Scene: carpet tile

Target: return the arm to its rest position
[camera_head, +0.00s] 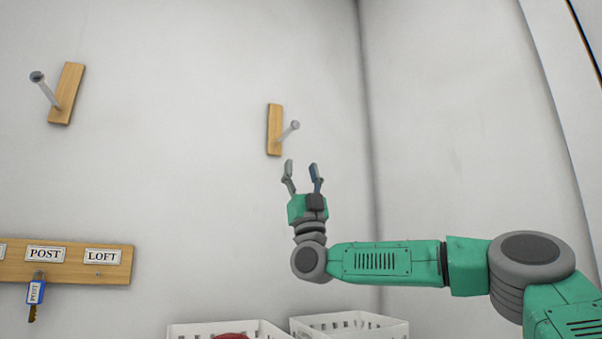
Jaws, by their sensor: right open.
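My right arm (395,262) is green and grey and comes in from the right, level across the lower half of the head view. Its wrist is bent so that my right gripper (302,172) points up. The two fingers are apart with nothing between them. The gripper is just below a wooden wall block (274,130) with a metal peg (290,131), with the white wall behind it. I cannot tell the depth between gripper and peg. My left gripper is not in view.
Another wooden block with a peg (66,95) is at upper left. A wooden key board (70,277) at lower left has POST and LOFT labels; a blue-tagged key (35,294) hangs under POST. White baskets (225,328) (350,325) stand at the bottom, the left one holding something red.

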